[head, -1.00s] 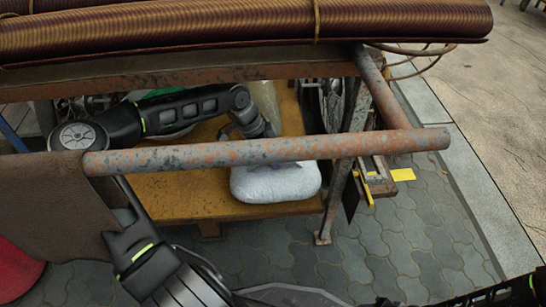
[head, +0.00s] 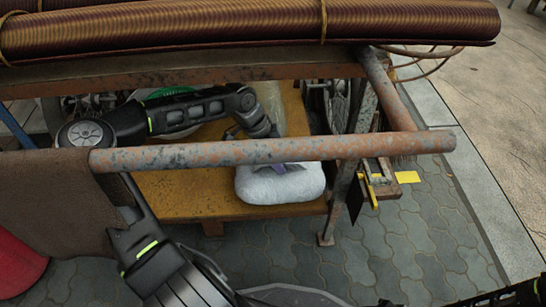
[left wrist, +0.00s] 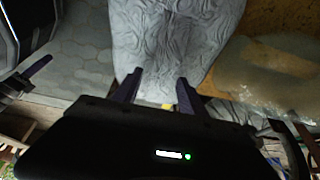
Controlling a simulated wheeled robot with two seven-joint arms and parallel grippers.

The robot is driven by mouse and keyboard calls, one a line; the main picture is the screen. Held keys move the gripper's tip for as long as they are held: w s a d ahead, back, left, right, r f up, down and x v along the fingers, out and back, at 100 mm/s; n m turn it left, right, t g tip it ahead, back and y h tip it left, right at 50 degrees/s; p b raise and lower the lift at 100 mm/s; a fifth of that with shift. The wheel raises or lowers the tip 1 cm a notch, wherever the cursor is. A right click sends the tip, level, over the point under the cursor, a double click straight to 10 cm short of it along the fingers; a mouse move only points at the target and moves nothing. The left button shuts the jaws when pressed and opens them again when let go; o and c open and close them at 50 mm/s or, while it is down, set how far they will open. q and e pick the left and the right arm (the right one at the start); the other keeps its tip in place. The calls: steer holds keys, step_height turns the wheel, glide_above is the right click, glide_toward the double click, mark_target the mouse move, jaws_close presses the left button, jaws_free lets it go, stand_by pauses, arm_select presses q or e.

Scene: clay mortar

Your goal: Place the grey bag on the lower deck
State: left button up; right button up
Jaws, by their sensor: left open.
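The grey bag (head: 282,184) lies on the right end of the yellow-brown lower deck (head: 180,197), near its front edge, below the rusty pipe. In the left wrist view the wrinkled bag (left wrist: 175,35) fills the upper middle. My left gripper (left wrist: 160,88) is open, its two dark fingers apart and just at the bag's near edge; I cannot tell whether they touch it. In the head view the left gripper (head: 285,168) shows only partly, above the bag, mostly hidden behind the pipe.
The rusty pipe (head: 270,152) crosses in front of the deck. A leg (head: 340,200) stands right of the bag. Brown ribbed tubes (head: 200,32) lie on top. A clear plastic-looking object (head: 268,98) stands behind. Paving (head: 420,250) is clear at right.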

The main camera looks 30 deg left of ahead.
arm_select(q)
steer(key=shift+a+r, duration=0.1)
steer(key=shift+r, duration=0.4)
steer(key=p+v, duration=0.1)
steer(key=v, duration=0.1)
steer(key=shift+s+a+r, duration=0.1)
steer(key=shift+s+r, duration=0.05)
steer(key=shift+r, duration=0.15)
steer(key=s+a+b, duration=0.1)
steer(key=s+a, duration=0.6)
steer(key=a, duration=0.2)
steer(key=shift+a+f, duration=0.2)
steer(key=shift+f, duration=0.05)
steer(key=shift+s, duration=0.25)
